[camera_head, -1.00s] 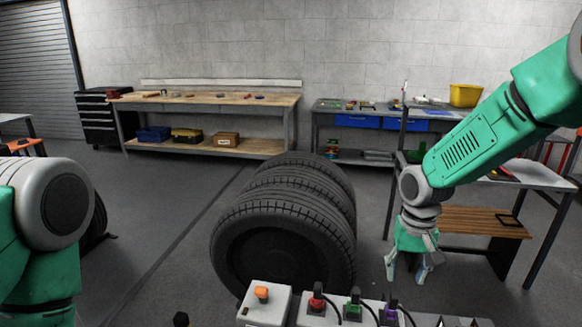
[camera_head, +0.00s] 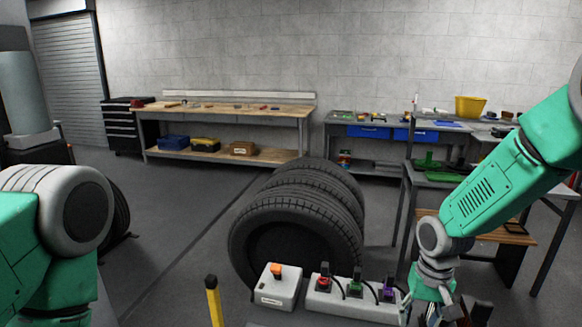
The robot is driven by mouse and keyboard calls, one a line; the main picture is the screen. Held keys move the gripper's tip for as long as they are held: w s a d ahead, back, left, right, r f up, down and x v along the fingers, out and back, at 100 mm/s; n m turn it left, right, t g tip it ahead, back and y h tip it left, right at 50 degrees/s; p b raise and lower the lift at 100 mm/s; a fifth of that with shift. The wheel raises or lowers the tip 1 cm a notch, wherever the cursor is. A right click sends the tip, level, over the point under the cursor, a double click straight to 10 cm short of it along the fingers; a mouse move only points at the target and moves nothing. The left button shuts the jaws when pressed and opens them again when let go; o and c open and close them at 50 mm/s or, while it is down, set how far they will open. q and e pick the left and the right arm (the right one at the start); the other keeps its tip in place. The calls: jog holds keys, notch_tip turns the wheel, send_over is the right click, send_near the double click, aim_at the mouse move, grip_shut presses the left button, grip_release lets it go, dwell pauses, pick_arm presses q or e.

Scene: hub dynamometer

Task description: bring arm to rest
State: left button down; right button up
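My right arm comes in from the right, and its gripper (camera_head: 432,310) hangs low at the bottom edge, beside the right end of the grey power strip. Its fingertips are partly cut off and overlap dark items there, so I cannot tell whether it is open or shut. My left arm shows only as a green and grey joint at the left edge; its gripper is out of view. The power strip (camera_head: 338,306) carries a red plug (camera_head: 324,278), a green plug (camera_head: 355,284) and a purple plug (camera_head: 387,290). A grey box (camera_head: 277,292) with an orange switch (camera_head: 277,271) stands left of it.
A row of black tires (camera_head: 295,225) stands just beyond the strip. A wooden workbench (camera_head: 230,112) and a bench with blue drawers (camera_head: 367,132) line the back wall.

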jog(key=s+f+n, duration=0.1)
jog(key=s+f, duration=1.4)
jog(key=s, duration=0.4)
jog(key=s+d+f, duration=0.1)
jog(key=s+d, duration=0.2)
jog(key=s, duration=1.2)
notch_tip(320, 180, down, 13)
jog(key=w+a+n+b, duration=0.1)
jog(key=w+n+b, duration=0.1)
jog(key=b, duration=1.1)
jog(key=shift+w+r+t, duration=0.15)
jog(key=shift+w+t, duration=0.2)
jog(key=shift+t, duration=0.05)
jog(key=shift+a, duration=0.1)
jog(key=shift+w, duration=0.1)
